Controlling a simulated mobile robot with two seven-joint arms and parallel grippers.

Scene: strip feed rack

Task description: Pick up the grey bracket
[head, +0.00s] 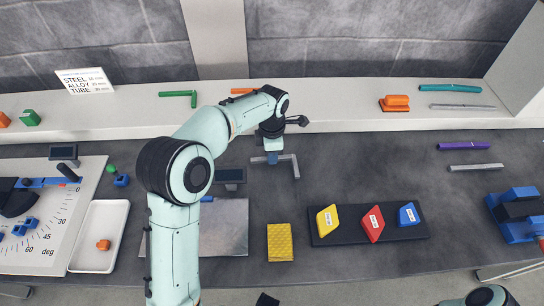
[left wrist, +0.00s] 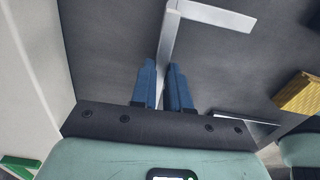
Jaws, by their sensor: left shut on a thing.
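The grey bracket (head: 293,164) is a thin L-shaped piece over the dark worktop, just in front of the pale ledge. In the left wrist view its long leg (left wrist: 167,42) runs between the blue fingers and its short leg (left wrist: 215,13) turns off to the right. My left gripper (head: 272,158) is shut on the long leg; it also shows in the left wrist view (left wrist: 164,88). I cannot tell whether the bracket touches the worktop. My right gripper is not in view; part of my right arm shows at the bottom right.
A dark tray (head: 325,238) holds yellow, red and blue blocks. A yellow pad (head: 280,243) lies left of it. A white tray (head: 122,237) holds an orange piece. A blue fixture (head: 515,212) stands at the right.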

